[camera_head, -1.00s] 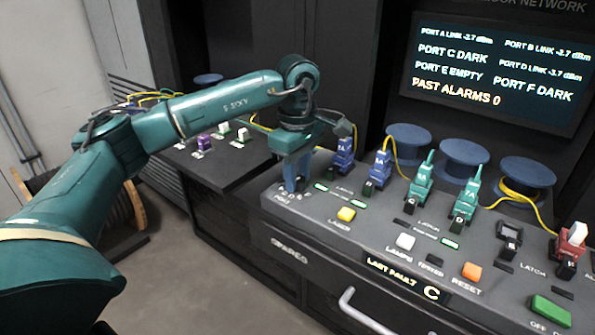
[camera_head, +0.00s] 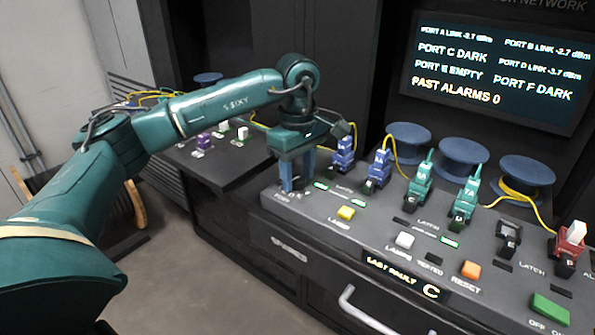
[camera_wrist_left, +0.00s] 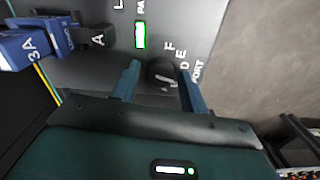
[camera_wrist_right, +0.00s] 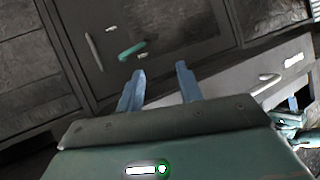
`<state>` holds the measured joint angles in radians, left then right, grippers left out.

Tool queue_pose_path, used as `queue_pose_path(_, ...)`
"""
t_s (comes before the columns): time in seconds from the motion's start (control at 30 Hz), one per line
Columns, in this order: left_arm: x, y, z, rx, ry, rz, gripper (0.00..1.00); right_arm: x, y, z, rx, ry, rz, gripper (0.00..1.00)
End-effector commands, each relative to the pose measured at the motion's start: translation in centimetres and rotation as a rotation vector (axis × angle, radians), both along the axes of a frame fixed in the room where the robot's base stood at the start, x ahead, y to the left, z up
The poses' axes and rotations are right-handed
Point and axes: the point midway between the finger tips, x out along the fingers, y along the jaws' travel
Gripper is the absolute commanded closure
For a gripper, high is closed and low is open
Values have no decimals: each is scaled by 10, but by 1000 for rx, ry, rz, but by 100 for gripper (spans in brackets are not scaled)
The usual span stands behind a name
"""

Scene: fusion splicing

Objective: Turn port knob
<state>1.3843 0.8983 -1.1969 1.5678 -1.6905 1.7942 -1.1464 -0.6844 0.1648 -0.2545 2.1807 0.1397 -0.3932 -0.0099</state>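The port knob (camera_wrist_left: 163,72) is a small dark round knob with a light mark, on the grey panel beside the letters D, E, F and the word PORT. My left gripper (camera_wrist_left: 160,68) points down at it, with one blue finger on each side and a visible gap to the knob. In the head view the left gripper (camera_head: 297,184) is low over the panel's left end and mostly hides the knob. My right gripper (camera_wrist_right: 160,69) is open and empty, away from the panel, and is outside the head view.
Blue plugs (camera_head: 343,155) and green plugs (camera_head: 421,181) stand right of the left gripper. The screen (camera_head: 495,75) reads port C dark, port E empty, port F dark. Cabinet fronts (camera_wrist_right: 160,35) lie before the right gripper.

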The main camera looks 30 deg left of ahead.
Motion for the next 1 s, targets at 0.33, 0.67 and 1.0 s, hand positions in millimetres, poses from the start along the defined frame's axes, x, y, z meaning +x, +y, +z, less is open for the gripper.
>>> queue_pose_path(0.33,0,0,0,1,1,0,47,0,0,1,0,-2,0,64)
queue_pose_path(0.67,1,0,50,-1,-5,1,47,0,0,2,-1,-3,1,64)
queue_pose_path(1.0,0,0,120,1,-2,0,47,0,-1,9,-14,-1,2,64)
